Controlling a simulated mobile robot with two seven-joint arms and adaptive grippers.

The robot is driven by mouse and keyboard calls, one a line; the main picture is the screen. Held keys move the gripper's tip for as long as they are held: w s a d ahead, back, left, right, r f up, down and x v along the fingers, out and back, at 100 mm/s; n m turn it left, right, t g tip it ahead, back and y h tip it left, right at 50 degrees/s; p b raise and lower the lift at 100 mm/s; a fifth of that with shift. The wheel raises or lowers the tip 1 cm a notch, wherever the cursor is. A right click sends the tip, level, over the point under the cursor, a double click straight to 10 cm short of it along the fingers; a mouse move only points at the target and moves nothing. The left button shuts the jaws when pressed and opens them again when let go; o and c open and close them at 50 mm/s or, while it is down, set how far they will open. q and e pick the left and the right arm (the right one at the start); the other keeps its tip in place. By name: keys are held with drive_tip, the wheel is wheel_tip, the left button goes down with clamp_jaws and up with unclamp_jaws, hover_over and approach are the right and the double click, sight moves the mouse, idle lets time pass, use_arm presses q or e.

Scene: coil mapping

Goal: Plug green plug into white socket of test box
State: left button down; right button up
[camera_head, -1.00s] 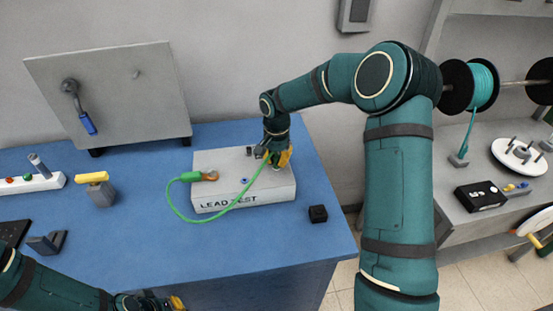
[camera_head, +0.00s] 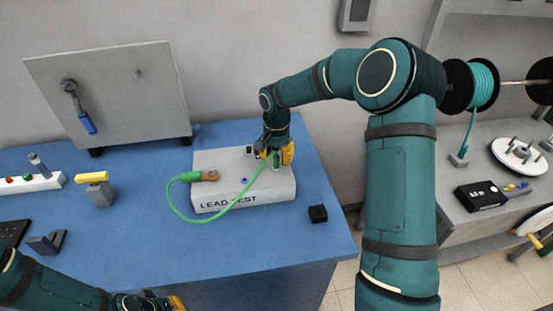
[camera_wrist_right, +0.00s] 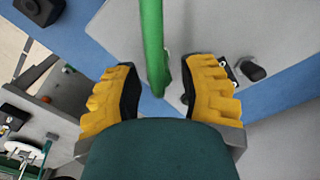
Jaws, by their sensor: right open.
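The grey test box (camera_head: 225,201), marked LEAD TEST, sits on the blue bench. A green plug (camera_head: 277,162) stands about upright at the box's right part, below my right gripper (camera_head: 276,152). A white socket cannot be made out; the plug's base is too small to judge its seating. My right gripper is open; in the wrist view its yellow fingers (camera_wrist_right: 160,90) stand apart on both sides of the green plug or lead (camera_wrist_right: 154,50). The green lead (camera_head: 190,221) loops left to a green end with a copper-coloured tip (camera_head: 209,175). My left gripper (camera_head: 165,303) is partly cut off at the bottom edge.
A blue socket (camera_head: 244,181) and dark terminals (camera_head: 249,150) are on the box top. A small black block (camera_head: 317,213) lies right of the box. A yellow-topped grey stand (camera_head: 98,190) is at left.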

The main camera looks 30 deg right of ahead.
wheel_tip(320, 180, up, 11)
drive_tip(key=shift+f, duration=0.2)
